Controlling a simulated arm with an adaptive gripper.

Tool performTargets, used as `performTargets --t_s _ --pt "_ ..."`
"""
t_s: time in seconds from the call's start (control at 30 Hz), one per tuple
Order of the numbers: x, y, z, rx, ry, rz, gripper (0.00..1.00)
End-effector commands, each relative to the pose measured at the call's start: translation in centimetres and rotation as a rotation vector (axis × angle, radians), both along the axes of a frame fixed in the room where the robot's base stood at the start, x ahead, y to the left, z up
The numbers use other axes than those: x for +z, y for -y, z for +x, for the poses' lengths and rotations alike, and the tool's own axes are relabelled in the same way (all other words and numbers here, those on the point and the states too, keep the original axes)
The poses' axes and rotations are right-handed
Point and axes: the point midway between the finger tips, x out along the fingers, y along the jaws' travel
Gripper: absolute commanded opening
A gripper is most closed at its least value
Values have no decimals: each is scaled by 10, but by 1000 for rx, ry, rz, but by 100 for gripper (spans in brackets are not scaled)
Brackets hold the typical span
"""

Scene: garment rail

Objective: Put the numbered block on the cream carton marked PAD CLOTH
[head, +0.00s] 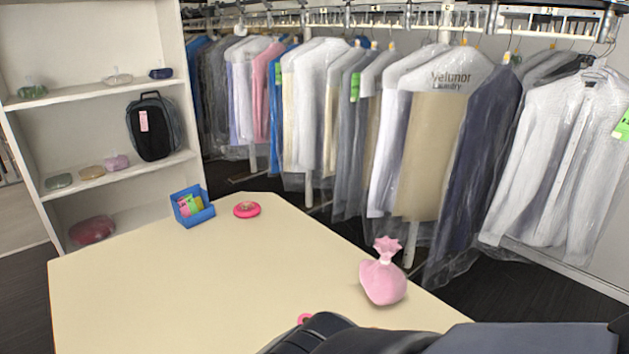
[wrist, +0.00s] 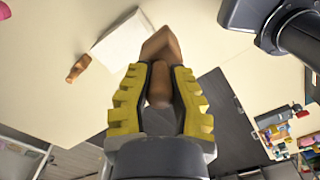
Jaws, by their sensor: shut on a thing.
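My gripper (wrist: 160,75) shows in the wrist view, its yellow ridged fingers shut on a brown wooden-looking thing (wrist: 161,46). No number shows on it, so I cannot tell if it is the numbered block. A pale, box-like thing (wrist: 120,40) lies on the table beyond the fingers, up and left of them. I see no lettering on it and cannot tell if it is the PAD CLOTH carton. In the head view no gripper fingers, numbered block or marked carton can be made out.
The cream table (head: 200,285) has much clear room. A pink tied bag (head: 383,278) stands at its right edge; a blue box with cards (head: 192,206) and a red-pink ring (head: 247,209) sit at the far side. A small brown thing (wrist: 78,68) lies beside the pale one. Bagged garments hang behind.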

Motion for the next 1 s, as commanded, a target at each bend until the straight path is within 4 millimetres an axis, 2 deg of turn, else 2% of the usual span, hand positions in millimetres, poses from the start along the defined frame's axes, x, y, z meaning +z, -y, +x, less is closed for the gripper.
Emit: performTargets --t_s 0.37,0.5,0.7,0.93,1.0 --pt "-32 -48 50 -1 -2 -3 0" --pt "-56 -59 63 0 -3 -5 0" --pt "-78 -71 75 -1 -4 -5 0" --pt "-87 -78 82 -1 0 0 0" --pt "-95 -79 83 -1 -2 -2 0"
